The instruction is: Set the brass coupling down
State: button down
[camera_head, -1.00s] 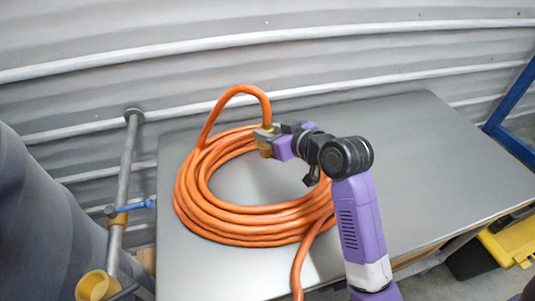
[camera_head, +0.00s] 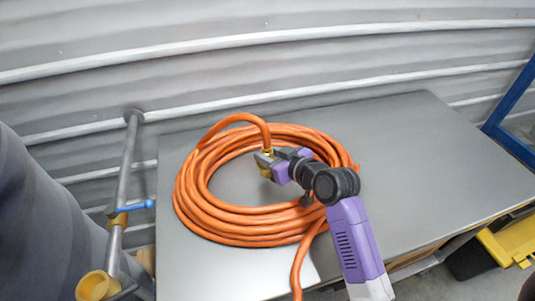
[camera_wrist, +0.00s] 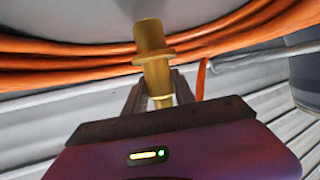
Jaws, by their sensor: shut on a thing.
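The brass coupling (camera_head: 265,171) is at the end of the orange hose (camera_head: 210,214), held over the inside of the coil. My gripper (camera_head: 266,160) is shut on the coupling. In the wrist view the coupling (camera_wrist: 153,55) stands between the gripper's fingers (camera_wrist: 160,95), with its collar and open end clear of them. The hose arches from the coil's left side to the coupling. The coil lies on the grey metal table (camera_head: 420,160). I cannot tell whether the coupling touches the table or the coil.
A grey pipe (camera_head: 126,170) with a blue-handled valve (camera_head: 137,207) and a yellow end cup (camera_head: 97,286) stands left of the table. A corrugated wall (camera_head: 300,60) is behind. The table's right half is clear. A yellow-and-black box (camera_head: 510,243) sits at the lower right.

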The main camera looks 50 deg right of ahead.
jog(key=shift+f+b, duration=0.3)
jog(key=shift+f, duration=0.15)
jog(key=shift+f, duration=0.15)
jog(key=c, duration=1)
grip_release()
jog(key=shift+c, duration=0.2)
jog(key=shift+r, duration=0.3)
jog(key=b+v, duration=0.1)
jog(key=v, duration=1.1)
jog(key=shift+r, duration=0.45)
